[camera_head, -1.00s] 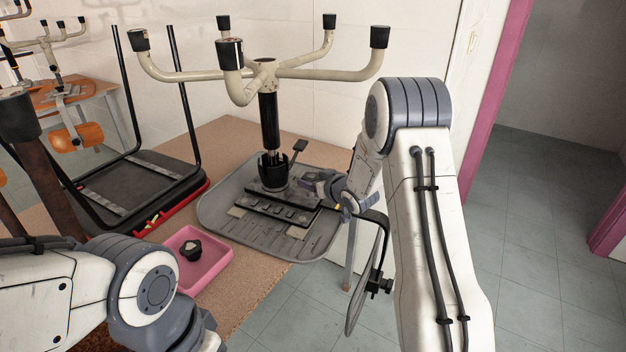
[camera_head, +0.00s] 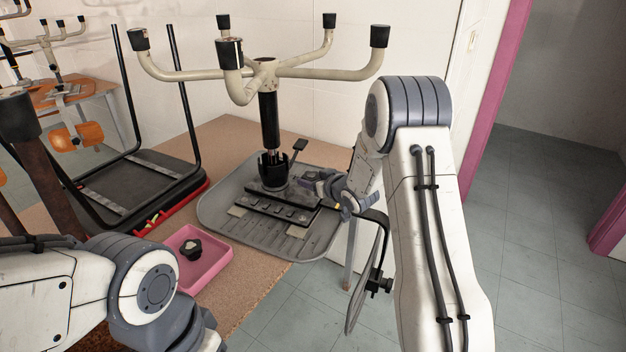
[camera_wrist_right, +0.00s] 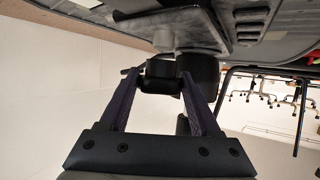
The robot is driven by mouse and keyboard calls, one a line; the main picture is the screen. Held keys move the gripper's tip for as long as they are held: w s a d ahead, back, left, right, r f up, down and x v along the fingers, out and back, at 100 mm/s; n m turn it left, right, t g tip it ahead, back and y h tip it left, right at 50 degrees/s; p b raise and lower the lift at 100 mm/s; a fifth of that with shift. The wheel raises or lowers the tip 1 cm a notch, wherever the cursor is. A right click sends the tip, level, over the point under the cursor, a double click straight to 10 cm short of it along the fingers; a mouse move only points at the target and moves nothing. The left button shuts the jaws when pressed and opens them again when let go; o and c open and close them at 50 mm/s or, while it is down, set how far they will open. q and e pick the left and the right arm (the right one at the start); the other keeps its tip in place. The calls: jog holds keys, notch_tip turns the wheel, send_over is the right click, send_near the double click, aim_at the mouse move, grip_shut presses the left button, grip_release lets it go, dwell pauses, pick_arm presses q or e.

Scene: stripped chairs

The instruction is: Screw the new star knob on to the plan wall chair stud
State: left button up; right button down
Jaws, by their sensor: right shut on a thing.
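The plan wall chair stands upside down on the bench, its pale legs (camera_head: 300,72) up and its black column (camera_head: 269,120) rising from a mechanism on a grey seat pan (camera_head: 225,208). My right gripper (camera_head: 309,179) is at the right side of this mechanism. In the right wrist view its fingers (camera_wrist_right: 161,88) are shut on a small dark piece, which looks like the star knob (camera_wrist_right: 160,70), close against the chair's underside. The stud is hidden, so I cannot tell how far the knob sits on it. My left arm shows at lower left; its gripper is out of view.
A pink tray (camera_head: 222,262) with a dark knob (camera_head: 190,249) in it lies at the bench's front. A second black chair (camera_head: 140,180) lies upturned on the left, with a red item (camera_head: 165,212) beside it. Open floor lies to the right.

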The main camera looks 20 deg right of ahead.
jog(key=shift+f, duration=0.15)
jog(key=shift+f+b, duration=1.05)
jog(key=shift+f, duration=0.1)
grip_release()
jog(key=v, duration=1)
jog(key=shift+s+r, duration=0.1)
jog(key=shift+s, duration=0.1)
